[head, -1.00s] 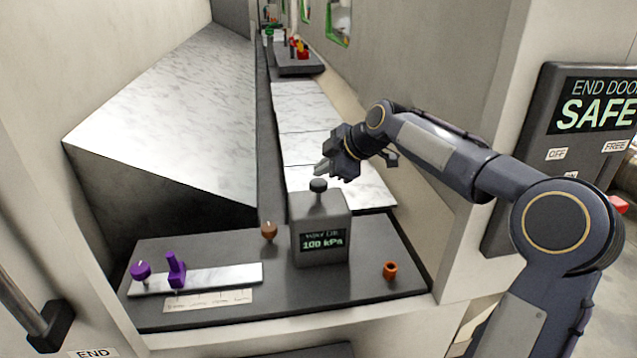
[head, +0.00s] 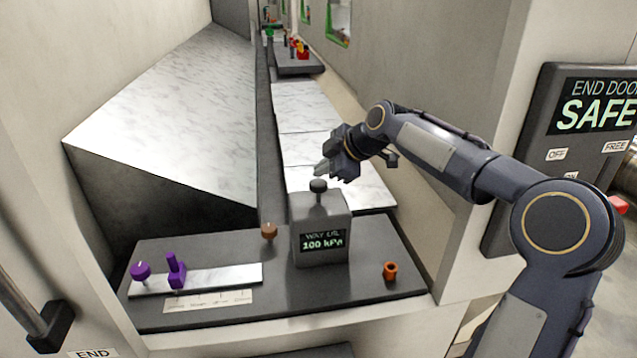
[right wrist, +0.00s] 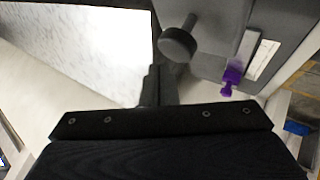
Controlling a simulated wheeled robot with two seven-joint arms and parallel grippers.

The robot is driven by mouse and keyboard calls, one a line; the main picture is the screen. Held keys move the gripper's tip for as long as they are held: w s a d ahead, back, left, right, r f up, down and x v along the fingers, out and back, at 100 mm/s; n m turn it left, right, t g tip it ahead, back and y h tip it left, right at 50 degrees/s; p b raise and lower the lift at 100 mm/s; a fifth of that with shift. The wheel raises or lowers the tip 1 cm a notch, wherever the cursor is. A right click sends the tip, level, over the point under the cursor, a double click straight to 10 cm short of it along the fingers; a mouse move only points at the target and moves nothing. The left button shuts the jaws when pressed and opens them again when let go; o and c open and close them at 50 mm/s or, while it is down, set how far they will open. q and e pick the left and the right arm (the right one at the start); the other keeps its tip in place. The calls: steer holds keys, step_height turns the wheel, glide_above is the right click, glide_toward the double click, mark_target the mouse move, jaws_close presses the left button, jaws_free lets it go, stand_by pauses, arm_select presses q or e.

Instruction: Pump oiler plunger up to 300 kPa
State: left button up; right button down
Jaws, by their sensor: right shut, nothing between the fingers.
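The way oiler (head: 321,240) is a grey box on the dark shelf, and its display reads 100 kPa. Its black round plunger knob (head: 318,186) stands up from the top on a short stem. In the right wrist view the plunger knob (right wrist: 178,44) shows above and right of the fingers. My right gripper (head: 322,170) is just above the knob, apart from it, with its fingers shut and nothing between them. The shut fingers (right wrist: 152,88) also show in the right wrist view. My left gripper is out of view.
A purple knob (head: 141,270) and a purple lever (head: 176,270) stand by a pale strip at the shelf's left. A brown knob (head: 269,231) is left of the oiler, and an orange ring-like part (head: 390,270) is to its right. A wall post rises at right.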

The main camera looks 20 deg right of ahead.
mark_target(319, 183)
steer(key=shift+f, duration=0.1)
stand_by(0.4)
steer(key=shift+f+b, duration=0.3)
steer(key=shift+b, duration=0.2)
steer(key=shift+f+b, duration=1.05)
steer(key=shift+f, duration=0.15)
stand_by(0.8)
steer(key=shift+r, duration=0.15)
steer(key=shift+r+p, duration=1.05)
steer(key=shift+r, duration=0.4)
step_height(319, 183, up, 5)
steer(key=p, duration=0.4)
steer(key=shift+r, duration=0.1)
